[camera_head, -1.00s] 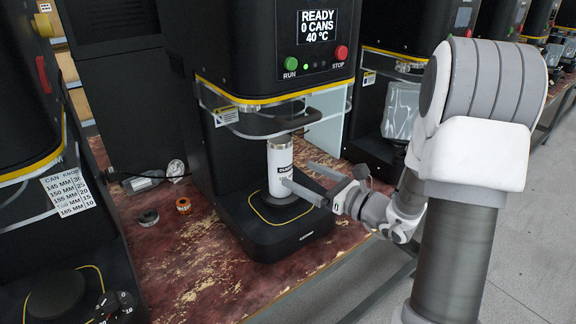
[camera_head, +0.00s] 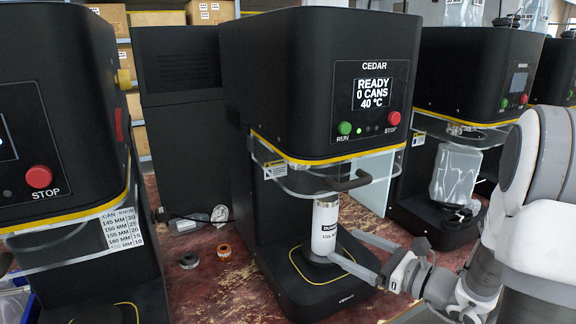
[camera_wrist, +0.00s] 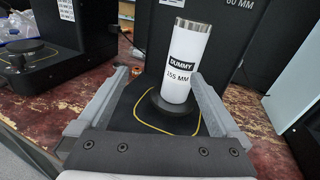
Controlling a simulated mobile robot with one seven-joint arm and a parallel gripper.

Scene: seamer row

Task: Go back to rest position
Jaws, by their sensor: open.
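My gripper (camera_head: 362,252) is open and empty, at the front right of the middle seamer (camera_head: 320,85). A white can (camera_head: 325,228) labelled DUMMY stands upright on that machine's round plate, under its raised clear guard. In the wrist view the can (camera_wrist: 184,62) reads 155 MM and stands beyond my spread fingers (camera_wrist: 155,105). In the head view one finger passes in front of the machine's base, near the can's foot. I cannot tell whether it touches the can. The display reads READY, 0 CANS, 40 °C.
Another black seamer (camera_head: 60,130) with a can-size label stands at left, and more stand at right. A clear bag (camera_head: 455,176) sits in the right one. Two small rings (camera_head: 224,250) lie on the worn red bench. The guard's handle (camera_head: 348,182) juts out above the can.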

